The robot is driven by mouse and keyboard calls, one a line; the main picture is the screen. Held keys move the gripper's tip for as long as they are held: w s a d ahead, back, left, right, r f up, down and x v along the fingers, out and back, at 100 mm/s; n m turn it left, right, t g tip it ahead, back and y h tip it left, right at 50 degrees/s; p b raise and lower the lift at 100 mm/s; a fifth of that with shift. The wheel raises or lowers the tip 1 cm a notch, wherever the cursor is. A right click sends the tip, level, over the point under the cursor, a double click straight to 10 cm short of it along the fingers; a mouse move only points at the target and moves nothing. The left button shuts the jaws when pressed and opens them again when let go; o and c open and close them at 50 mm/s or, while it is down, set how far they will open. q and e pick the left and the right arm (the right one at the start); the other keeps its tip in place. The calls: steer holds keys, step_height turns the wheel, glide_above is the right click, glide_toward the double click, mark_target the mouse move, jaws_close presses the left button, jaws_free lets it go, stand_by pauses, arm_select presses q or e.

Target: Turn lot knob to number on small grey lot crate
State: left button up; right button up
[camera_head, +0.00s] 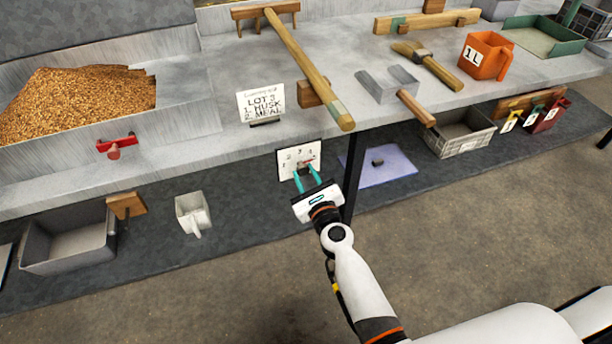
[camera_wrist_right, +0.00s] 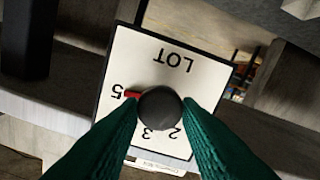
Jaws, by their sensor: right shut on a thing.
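The lot dial is a white plate (camera_head: 291,157) on the bench front, with "LOT" and numbers; it appears upside down in the right wrist view (camera_wrist_right: 190,62). Its round dark knob (camera_wrist_right: 160,107) has a red pointer (camera_wrist_right: 133,94) directed at the 5. My right gripper (camera_head: 305,177) has its teal fingers closed on the knob; they show large in the right wrist view (camera_wrist_right: 160,118) and hide part of the number row. A small grey crate (camera_head: 461,143) with a pale label stands on the lower shelf at right; its label is unreadable. My left gripper is not in view.
A sign (camera_head: 262,104) reading "LOT 3, 1. HUSK, 2. MEAL" stands above the dial. A dark bench leg (camera_head: 354,175) is close right of my gripper. A larger grey bin (camera_head: 70,243) and a white scoop (camera_head: 193,213) sit on the lower shelf at left.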

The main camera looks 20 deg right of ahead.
steer(key=shift+f, duration=0.1)
steer(key=o, duration=0.9)
steer(key=shift+o, duration=0.2)
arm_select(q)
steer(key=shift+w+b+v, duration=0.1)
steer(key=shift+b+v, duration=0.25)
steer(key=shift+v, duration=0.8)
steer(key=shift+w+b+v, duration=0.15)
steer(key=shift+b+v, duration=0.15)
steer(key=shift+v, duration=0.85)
arm_select(e)
steer(key=s, duration=1.2)
steer(key=shift+d, duration=0.2)
